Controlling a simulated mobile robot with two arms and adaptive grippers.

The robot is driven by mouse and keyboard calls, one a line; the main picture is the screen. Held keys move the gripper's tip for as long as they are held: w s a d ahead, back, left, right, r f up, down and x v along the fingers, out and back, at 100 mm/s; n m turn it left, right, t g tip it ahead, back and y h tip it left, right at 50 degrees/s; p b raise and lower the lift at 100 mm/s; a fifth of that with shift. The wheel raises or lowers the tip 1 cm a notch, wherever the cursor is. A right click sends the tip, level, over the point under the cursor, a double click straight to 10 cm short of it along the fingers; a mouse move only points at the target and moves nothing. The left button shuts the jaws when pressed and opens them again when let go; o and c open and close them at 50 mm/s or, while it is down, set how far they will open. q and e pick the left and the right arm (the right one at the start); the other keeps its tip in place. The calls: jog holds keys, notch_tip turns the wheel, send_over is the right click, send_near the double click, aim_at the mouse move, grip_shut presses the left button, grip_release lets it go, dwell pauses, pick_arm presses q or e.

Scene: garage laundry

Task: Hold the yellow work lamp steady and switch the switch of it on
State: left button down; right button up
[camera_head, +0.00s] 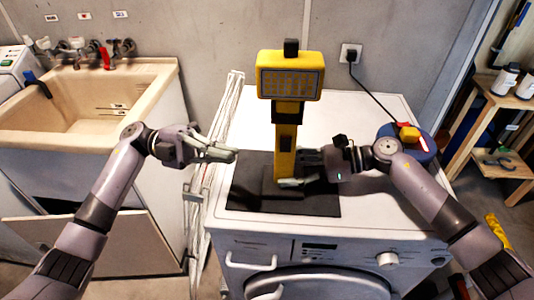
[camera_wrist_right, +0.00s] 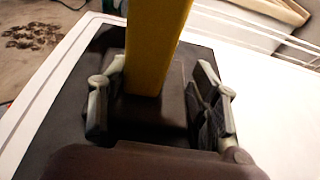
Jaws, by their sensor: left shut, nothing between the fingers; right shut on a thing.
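The yellow work lamp (camera_head: 289,75) stands upright on a dark mat (camera_head: 322,203) on top of the white washing machine (camera_head: 380,103). Its lamp head faces me, above a yellow post on a dark base. My right gripper (camera_head: 300,170) is shut on the lower part of the lamp from the right. In the right wrist view, its fingers (camera_wrist_right: 157,103) lie on either side of the yellow post (camera_wrist_right: 155,55), low by the dark base. My left gripper (camera_head: 233,155) is shut and empty, left of the post and apart from it.
A sink (camera_head: 85,110) with taps stands at the left. A folded white rack (camera_head: 222,120) stands between it and the washing machine. A blue, red and yellow object (camera_head: 412,140) sits behind my right wrist. A wall socket (camera_head: 350,54) has a black cable. Wooden shelves (camera_head: 500,115) stand at the right.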

aim_at(286, 144)
pick_arm(q)
jog(key=x, duration=1)
pick_arm(e)
jog(key=shift+s+f, duration=0.1)
jog(key=shift+f, duration=0.05)
pick_arm(q)
jog(key=w, duration=0.1)
jog(key=w+f, duration=0.1)
jog(key=w, duration=0.1)
jog(key=shift+w+f, duration=0.25)
jog(key=shift+w, duration=0.05)
jog(key=shift+w+f+m, duration=0.15)
jog(key=shift+w+m, duration=0.1)
jog(key=shift+m, duration=0.15)
jog(key=shift+s, duration=0.1)
